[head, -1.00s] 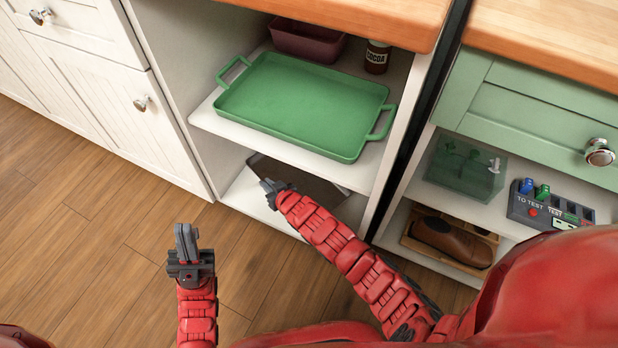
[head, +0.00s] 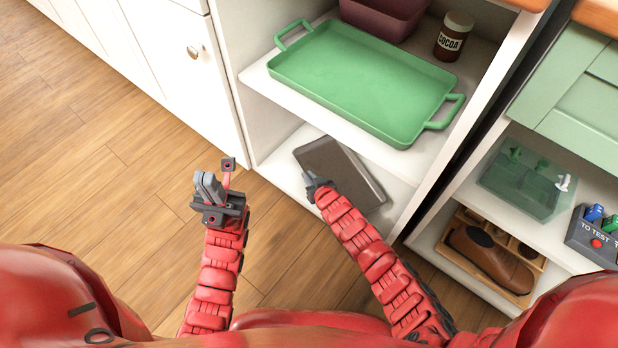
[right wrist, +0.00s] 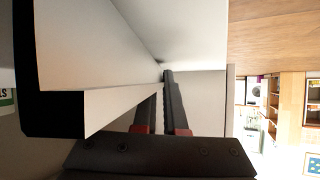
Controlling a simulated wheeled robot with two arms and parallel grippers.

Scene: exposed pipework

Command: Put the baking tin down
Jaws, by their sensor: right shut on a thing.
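The baking tin looks like the dark grey flat rectangular piece (head: 345,172) at the lower shelf in the head view. It sits at an angle, with its near left corner at my right gripper (head: 317,184). My right gripper is shut on that edge. I cannot tell whether the tin touches the shelf. In the right wrist view my right gripper's dark fingers (right wrist: 167,102) are close together, and the tin cannot be made out surely.
The lower shelf (head: 282,180) has bare room left of the tin. Above it, the upper shelf (head: 262,82) holds a green tray (head: 360,82), a burgundy loaf pan (head: 385,15) and a cocoa jar (head: 453,38). A shoe (head: 490,260) lies in the neighbouring unit.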

